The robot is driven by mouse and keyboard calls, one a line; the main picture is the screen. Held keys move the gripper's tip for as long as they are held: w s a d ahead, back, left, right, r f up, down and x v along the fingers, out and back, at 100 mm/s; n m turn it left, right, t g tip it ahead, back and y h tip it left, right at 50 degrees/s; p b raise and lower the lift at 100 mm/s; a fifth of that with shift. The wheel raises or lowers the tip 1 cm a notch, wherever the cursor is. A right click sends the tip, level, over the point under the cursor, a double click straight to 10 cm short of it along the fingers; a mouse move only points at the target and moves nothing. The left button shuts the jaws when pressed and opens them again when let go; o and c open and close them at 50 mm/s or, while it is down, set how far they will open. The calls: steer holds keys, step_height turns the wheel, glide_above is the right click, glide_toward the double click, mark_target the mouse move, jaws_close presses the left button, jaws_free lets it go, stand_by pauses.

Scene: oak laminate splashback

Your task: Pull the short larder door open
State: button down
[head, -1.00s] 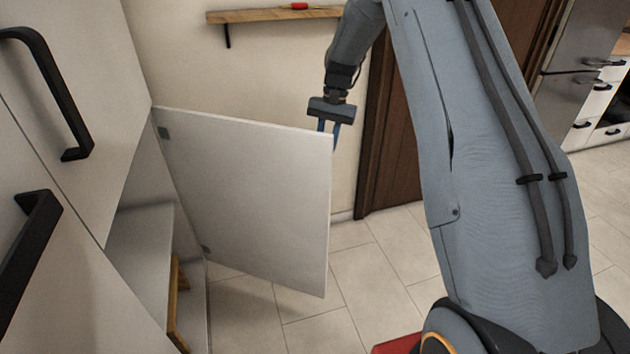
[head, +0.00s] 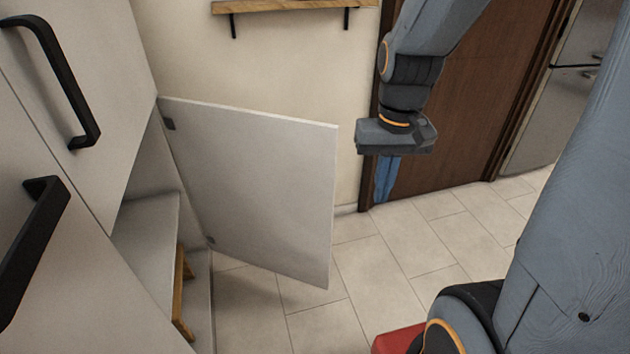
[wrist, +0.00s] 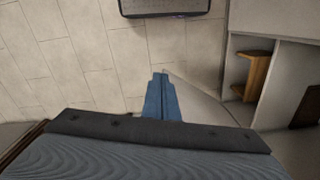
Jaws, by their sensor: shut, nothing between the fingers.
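The short larder door (head: 255,190) is a plain white panel. In the head view it stands swung wide open on its left-side hinges, showing its inner face. The open larder compartment (head: 150,225) is to its left, with a white shelf and a wooden piece inside. My gripper (head: 384,190) hangs to the right of the door's free edge, clear of it, with its blue fingers together and empty. In the wrist view the shut fingers (wrist: 160,100) point over the floor, and the open compartment shows at the right. The door's handle is hidden.
Black handles (head: 60,80) on neighbouring cabinet fronts stick out at the left. A wooden wall shelf (head: 290,6) is above, and a brown door (head: 465,110) stands behind my gripper. A red object (head: 398,340) is low at the front. The tiled floor between is clear.

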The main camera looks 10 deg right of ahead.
mark_target(317, 180)
steer(key=s+f, duration=0.1)
steer(key=s, duration=0.5)
steer(key=w+a+r+n+t+h+p, duration=0.1)
steer(key=w+a+n+t+h+p, duration=0.15)
steer(key=w+n+p, duration=1.05)
steer(key=w+a+f+n+t+p, duration=0.1)
steer(key=w+a+f+n, duration=0.15)
steer(key=a+n, duration=0.45)
steer(key=w+a+f+n+p, duration=0.1)
steer(key=w+a+n, duration=0.25)
steer(key=n, duration=0.75)
steer(key=shift+w+d+f+p, duration=0.25)
steer(key=shift+w+d+f, duration=0.55)
steer(key=shift+w+f, duration=0.6)
steer(key=shift+w+d+f+p, duration=0.25)
steer(key=shift+w+d+f, duration=0.65)
steer(key=shift+f, duration=0.75)
steer(key=shift+w+d+f+p, duration=0.25)
steer(key=shift+w+d+f, duration=0.4)
steer(key=shift+w+f, duration=0.8)
steer(key=shift+s+f, duration=0.1)
steer(key=shift+f, duration=0.05)
